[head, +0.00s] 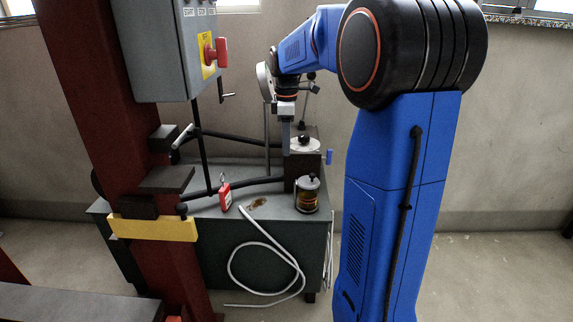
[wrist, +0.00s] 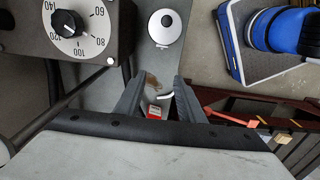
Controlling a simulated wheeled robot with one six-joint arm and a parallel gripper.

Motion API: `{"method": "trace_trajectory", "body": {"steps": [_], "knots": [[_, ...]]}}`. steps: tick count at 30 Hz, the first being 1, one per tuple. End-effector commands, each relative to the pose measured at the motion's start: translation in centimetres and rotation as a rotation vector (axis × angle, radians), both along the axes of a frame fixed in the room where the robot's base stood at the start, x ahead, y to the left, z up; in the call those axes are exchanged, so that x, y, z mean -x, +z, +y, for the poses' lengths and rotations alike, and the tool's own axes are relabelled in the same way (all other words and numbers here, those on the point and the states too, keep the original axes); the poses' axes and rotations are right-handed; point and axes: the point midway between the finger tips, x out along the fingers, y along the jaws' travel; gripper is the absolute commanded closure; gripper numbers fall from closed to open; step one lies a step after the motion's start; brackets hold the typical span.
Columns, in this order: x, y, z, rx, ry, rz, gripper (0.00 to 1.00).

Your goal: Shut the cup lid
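A small glass cup (head: 307,197) with amber contents and a grey lid (head: 308,182) with a dark knob stands at the right front of the bench. The lid sits over the cup's mouth; I cannot tell whether it is fully shut. From above, the round pale lid shows in the wrist view (wrist: 165,27). My gripper (head: 286,148) hangs above the bench, up and left of the cup and apart from it. In the wrist view its two fingers (wrist: 159,78) are spread with nothing held between them.
A dark box with a white dial (head: 304,144) stands behind the cup. A red padlock-like tag (head: 225,197), a brown stain (head: 257,203) and a white hose (head: 258,245) are to the left. A grey control box (head: 165,50) and red post (head: 100,100) flank the left side.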

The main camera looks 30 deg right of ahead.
Motion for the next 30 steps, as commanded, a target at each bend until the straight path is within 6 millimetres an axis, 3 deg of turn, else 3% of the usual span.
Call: {"method": "trace_trajectory", "body": {"steps": [9,15,30], "knots": [[-0.1,6.2,0.0,0.000,0.000,-0.002,0.64],[0.0,8.6,0.0,0.000,0.000,0.000,0.64],[0.0,9.5,0.0,-0.001,0.000,0.001,0.64]]}}
